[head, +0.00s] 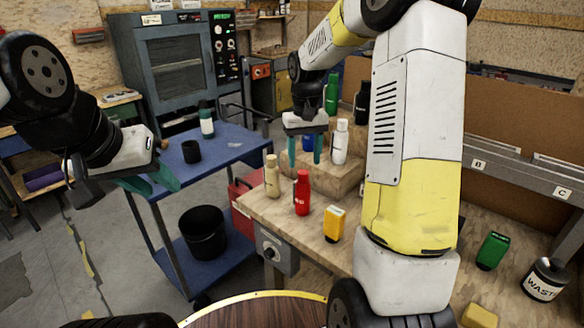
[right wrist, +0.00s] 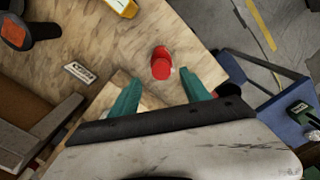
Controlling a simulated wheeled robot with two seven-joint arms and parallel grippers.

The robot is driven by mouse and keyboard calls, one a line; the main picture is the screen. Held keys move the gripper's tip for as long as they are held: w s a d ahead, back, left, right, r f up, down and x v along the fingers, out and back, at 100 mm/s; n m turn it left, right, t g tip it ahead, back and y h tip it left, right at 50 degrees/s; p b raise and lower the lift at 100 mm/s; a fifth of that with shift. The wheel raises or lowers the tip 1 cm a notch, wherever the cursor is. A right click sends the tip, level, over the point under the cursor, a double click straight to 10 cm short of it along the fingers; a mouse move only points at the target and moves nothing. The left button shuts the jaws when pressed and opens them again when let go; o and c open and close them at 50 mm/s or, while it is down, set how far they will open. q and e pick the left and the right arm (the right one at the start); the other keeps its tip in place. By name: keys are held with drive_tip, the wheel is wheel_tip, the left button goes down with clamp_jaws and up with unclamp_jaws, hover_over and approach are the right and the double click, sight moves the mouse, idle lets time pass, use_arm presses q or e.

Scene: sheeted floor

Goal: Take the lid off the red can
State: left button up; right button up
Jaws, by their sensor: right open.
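The red can (head: 302,194) is a red bottle-like can with a red top, standing upright on the wooden bench (head: 333,262) near its front left corner. In the right wrist view the red can (right wrist: 161,66) is seen from above, just beyond and between my fingertips. My right gripper (head: 305,161) is open and empty, above and behind the can in the head view; its teal fingers (right wrist: 160,84) also show in the right wrist view. My left gripper (head: 150,187) is at the left over the floor near the blue cart, away from the can. Its fingers look apart with nothing between them.
A beige bottle (head: 272,177) stands left of the can and a yellow container (head: 334,223) right of it. A white bottle (head: 340,142) stands on a wooden step behind. The blue cart (head: 221,151) holds a black cup (head: 191,151) and a dark bottle (head: 206,122).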

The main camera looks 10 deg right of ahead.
sight(303, 172)
wheel_tip(303, 172, down, 4)
drive_tip(key=shift+a+f, duration=0.15)
drive_tip(key=shift+c, duration=0.4)
clamp_jaws()
